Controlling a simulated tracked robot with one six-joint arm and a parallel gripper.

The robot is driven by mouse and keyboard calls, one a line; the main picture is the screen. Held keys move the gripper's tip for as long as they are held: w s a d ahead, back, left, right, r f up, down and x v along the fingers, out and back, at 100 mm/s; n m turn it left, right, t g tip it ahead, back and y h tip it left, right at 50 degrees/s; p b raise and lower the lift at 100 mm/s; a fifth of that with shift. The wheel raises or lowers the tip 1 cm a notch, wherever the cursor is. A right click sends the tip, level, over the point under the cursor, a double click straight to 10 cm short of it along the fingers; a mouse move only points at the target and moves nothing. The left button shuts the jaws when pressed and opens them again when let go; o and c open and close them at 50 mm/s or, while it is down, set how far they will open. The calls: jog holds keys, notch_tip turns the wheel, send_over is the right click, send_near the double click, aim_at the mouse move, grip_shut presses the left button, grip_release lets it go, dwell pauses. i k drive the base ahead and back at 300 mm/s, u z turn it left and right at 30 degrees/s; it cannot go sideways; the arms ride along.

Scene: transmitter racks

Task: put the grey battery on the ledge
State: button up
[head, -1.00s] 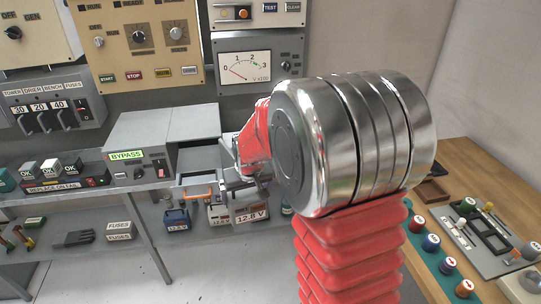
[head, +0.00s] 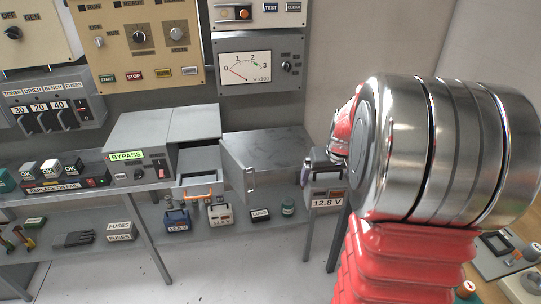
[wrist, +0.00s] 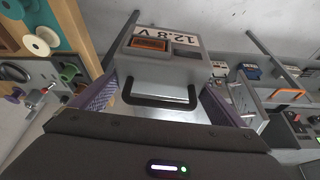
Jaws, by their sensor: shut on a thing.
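The grey battery (head: 327,201), labelled 12.8 V, hangs from my gripper (head: 325,166) to the right of the shelf unit. In the wrist view the battery (wrist: 165,68) fills the upper middle, its black handle between the fingers of my gripper (wrist: 160,100). The gripper is shut on it. In the head view my arm hides part of the gripper. A bare grey ledge (head: 285,146) spans the rack behind and to the left of the battery; its top is clear.
A wooden bench lies at the right.

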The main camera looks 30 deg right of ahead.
aim_at(266, 154)
jog(key=z, duration=0.05)
jog(key=i, duration=1.5)
jog(key=u, duration=0.05)
